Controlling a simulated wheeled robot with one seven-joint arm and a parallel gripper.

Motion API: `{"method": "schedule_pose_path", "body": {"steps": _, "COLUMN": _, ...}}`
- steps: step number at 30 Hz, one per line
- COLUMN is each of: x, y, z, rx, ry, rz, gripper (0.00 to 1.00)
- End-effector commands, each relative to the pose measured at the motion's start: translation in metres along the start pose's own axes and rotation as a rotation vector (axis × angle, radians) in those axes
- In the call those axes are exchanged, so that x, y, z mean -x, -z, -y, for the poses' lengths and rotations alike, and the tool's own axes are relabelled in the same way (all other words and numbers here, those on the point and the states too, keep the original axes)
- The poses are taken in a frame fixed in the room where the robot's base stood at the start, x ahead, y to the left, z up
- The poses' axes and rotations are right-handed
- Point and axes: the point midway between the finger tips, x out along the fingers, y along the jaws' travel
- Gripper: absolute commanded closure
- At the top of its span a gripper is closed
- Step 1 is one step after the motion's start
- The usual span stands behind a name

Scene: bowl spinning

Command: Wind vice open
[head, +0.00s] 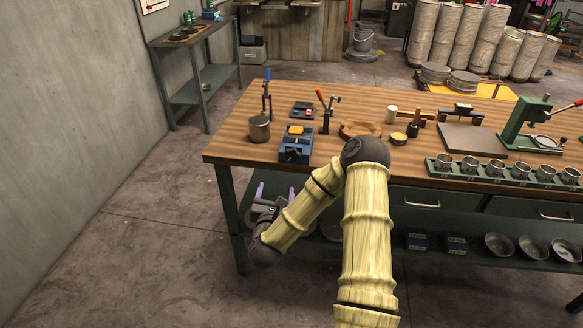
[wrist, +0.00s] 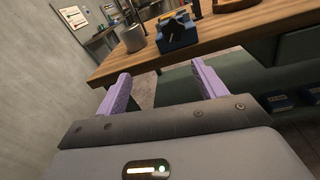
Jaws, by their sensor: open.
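The small blue vice (head: 296,147) stands near the front left part of the wooden workbench. A yellow piece (head: 296,129) shows at its top. In the wrist view the vice (wrist: 177,32) is ahead of my gripper, above and beyond the bench edge, with a dark round part on its front. My gripper (wrist: 158,85) is open and empty, its two purple fingers spread apart. In the head view my gripper (head: 277,190) is low in front of the bench's front edge, below the vice and apart from it, partly hidden by my arm.
A grey metal pot (head: 259,128) stands just left of the vice. The bench edge (wrist: 190,50) lies between my gripper and the vice. The floor at left is clear.

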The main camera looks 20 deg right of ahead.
Motion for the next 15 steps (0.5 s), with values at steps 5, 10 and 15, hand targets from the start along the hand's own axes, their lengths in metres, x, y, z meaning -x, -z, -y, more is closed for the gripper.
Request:
{"method": "schedule_pose_path", "body": {"steps": 5, "x": -0.0008, "y": 0.0034, "z": 0.0178, "rx": -0.144, "ry": 0.079, "rz": 0.048, "gripper": 0.30}}
{"method": "schedule_pose_path", "body": {"steps": 10, "x": -0.0007, "y": 0.0017, "z": 0.0176, "rx": -0.147, "ry": 0.079, "rz": 0.050, "gripper": 0.30}}
{"method": "schedule_pose_path", "body": {"steps": 15, "x": -0.0022, "y": 0.0014, "z": 0.0175, "rx": -0.145, "ry": 0.078, "rz": 0.050, "gripper": 0.30}}
